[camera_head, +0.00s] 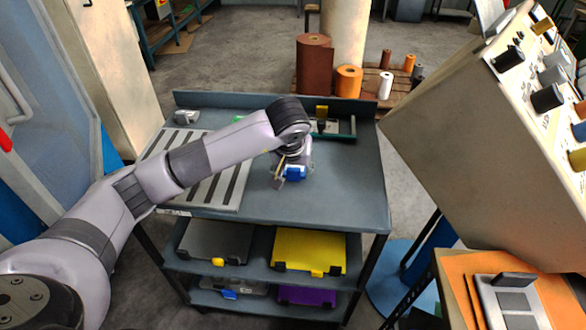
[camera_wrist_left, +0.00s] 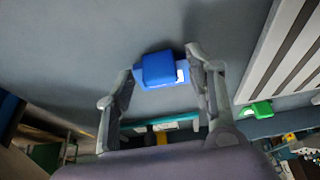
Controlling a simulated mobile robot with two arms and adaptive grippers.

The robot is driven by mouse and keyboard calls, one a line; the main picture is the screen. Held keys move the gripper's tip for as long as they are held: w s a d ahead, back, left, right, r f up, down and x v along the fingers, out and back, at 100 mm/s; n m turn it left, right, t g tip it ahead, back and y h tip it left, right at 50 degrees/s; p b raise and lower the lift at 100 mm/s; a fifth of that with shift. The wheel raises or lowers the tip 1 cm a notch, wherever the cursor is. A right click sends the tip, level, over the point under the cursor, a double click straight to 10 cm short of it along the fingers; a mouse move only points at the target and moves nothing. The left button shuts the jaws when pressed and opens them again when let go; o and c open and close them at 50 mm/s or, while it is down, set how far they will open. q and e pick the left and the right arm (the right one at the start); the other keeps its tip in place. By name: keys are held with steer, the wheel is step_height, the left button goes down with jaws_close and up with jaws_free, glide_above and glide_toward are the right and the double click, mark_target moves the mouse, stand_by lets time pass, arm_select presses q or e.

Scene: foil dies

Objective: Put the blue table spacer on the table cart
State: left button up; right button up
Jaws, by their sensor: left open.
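The blue table spacer (camera_head: 295,173) is a small blue block with a light label, seen beneath my left gripper (camera_head: 291,167) over the top of the grey-blue table cart (camera_head: 352,190). In the left wrist view, the spacer (camera_wrist_left: 160,70) sits between the two fingers of my open left gripper (camera_wrist_left: 150,78), with a finger on either side. I cannot tell whether the fingers touch it. It appears to rest on the cart's top. My right gripper is not in view.
A slotted light plate (camera_head: 205,185) covers the cart top's left. A green-edged tray (camera_head: 345,136) stands at the back, near a raised rim. Lower shelves hold flat cases, one yellow (camera_head: 310,252). A large control console (camera_head: 470,130) stands to the right. The top's right front is clear.

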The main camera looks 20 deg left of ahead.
arm_select(q)
steer(key=shift+r+p, duration=0.25)
steer(key=shift+p, duration=0.05)
steer(key=b+v, duration=0.1)
steer(key=v, duration=1.1)
steer(key=shift+s+f, duration=0.1)
steer(key=shift+f, duration=0.05)
